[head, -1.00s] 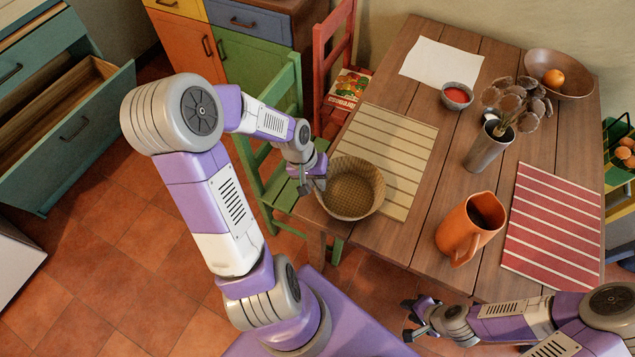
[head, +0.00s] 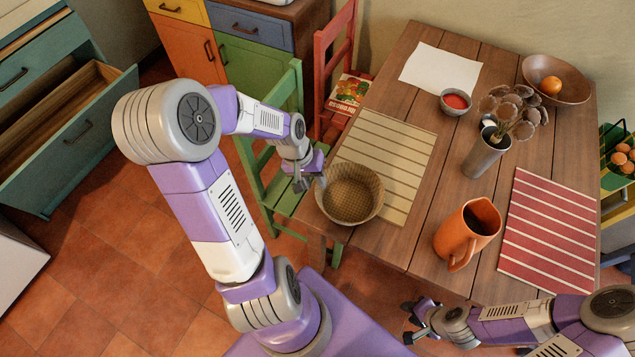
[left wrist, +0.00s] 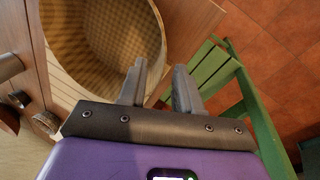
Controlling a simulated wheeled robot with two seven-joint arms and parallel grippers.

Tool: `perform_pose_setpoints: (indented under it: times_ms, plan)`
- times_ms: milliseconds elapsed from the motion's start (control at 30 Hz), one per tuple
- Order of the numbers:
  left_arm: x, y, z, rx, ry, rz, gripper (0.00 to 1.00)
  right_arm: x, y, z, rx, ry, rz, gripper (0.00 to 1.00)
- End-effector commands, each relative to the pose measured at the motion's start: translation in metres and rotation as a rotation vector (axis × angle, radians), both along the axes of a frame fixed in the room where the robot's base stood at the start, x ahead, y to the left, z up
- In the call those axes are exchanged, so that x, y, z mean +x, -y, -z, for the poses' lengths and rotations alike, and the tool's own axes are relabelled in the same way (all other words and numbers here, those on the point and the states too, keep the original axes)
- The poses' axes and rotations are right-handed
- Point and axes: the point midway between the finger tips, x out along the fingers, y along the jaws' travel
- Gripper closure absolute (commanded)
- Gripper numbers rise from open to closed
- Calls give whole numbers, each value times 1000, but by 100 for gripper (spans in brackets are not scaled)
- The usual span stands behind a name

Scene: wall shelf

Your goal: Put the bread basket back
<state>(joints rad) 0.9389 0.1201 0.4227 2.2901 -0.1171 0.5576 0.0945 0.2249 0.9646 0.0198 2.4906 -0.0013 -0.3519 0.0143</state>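The bread basket (head: 350,194), a round woven tan bowl, sits at the near left corner of the wooden table, partly over the striped beige placemat. It looks empty. My left gripper (head: 311,184) is at its left rim. In the left wrist view the basket (left wrist: 100,35) fills the upper left, and the two fingers (left wrist: 159,82) stand apart, with the rim passing between them in the picture. Whether they touch the rim cannot be told. My right gripper (head: 408,322) is open and empty, low in front of the table's near edge.
An open drawer (head: 62,120) is at far left. The floor between is clear.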

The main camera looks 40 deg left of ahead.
Motion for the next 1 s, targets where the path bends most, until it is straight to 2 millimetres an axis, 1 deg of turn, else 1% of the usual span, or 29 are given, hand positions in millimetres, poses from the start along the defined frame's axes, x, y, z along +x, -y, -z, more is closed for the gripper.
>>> perform_pose_setpoints:
  times_ms: [33,100,200,300,400,567,1000]
  plan:
    - [-1,-4,-18,4,4,-3,66,0,0,-11,0,0,0,64]
    - [-3,-7,-32,4,4,-3,66,0,0,-17,0,0,0,64]
    - [-7,-12,-51,3,4,-1,66,0,0,-25,0,0,0,64]
    - [-9,-16,-65,2,3,-2,66,0,0,-30,0,0,0,64]
    - [-11,-18,-73,0,3,1,66,0,0,-32,0,0,0,64]
    - [-12,-19,-79,0,2,1,66,0,0,-33,0,0,0,64]
    - [-12,-19,-78,0,2,1,66,0,0,-33,0,0,0,64]
